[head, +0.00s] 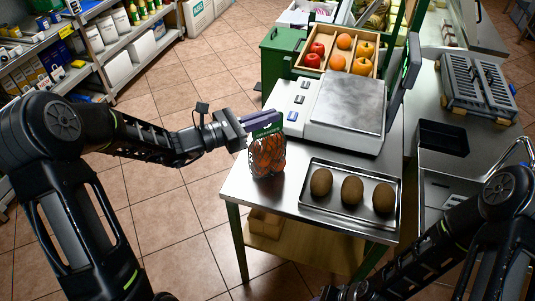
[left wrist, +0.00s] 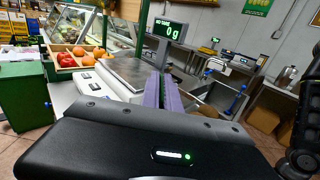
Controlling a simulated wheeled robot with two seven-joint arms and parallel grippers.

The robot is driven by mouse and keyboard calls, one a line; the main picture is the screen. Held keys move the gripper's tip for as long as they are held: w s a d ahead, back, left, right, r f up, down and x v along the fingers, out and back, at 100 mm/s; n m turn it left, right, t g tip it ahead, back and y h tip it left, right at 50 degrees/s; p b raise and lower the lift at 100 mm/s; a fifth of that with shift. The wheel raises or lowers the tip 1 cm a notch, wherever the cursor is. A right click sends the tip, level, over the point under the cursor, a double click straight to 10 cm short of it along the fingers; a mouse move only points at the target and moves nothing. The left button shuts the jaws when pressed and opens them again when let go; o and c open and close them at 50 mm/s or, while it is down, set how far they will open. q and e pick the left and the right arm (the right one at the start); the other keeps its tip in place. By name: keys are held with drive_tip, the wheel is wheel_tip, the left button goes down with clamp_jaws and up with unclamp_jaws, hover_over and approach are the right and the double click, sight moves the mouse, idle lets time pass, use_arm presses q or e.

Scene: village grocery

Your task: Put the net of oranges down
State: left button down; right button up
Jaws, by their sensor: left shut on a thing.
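The net of oranges (head: 268,155) is an orange mesh bag with a green header card (head: 267,128). It hangs upright from my left gripper (head: 258,119), whose purple fingers are shut on its top. The net's bottom is at the left part of the steel table (head: 240,191), left of the tray; I cannot tell whether it touches the top. In the left wrist view the purple fingers (left wrist: 162,94) are close together, and the net is hidden. My right arm shows at the lower right of the head view, but its gripper is out of frame.
A tray (head: 314,207) with three brown fruits lies to the right of the net. A scale (head: 345,105) stands behind; its display (left wrist: 170,31) reads 0 g. A crate of fruit (head: 325,68) and a green bin (head: 280,58) are farther back.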

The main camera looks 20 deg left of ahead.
use_arm(q)
drive_tip(key=shift+r, duration=0.2)
wheel_tip(320, 180, up, 10)
drive_tip(key=shift+f+b, duration=0.1)
drive_tip(key=shift+b, duration=0.45)
drive_tip(key=shift+d+f, duration=0.1)
drive_tip(key=shift+d, duration=0.05)
idle(0.6)
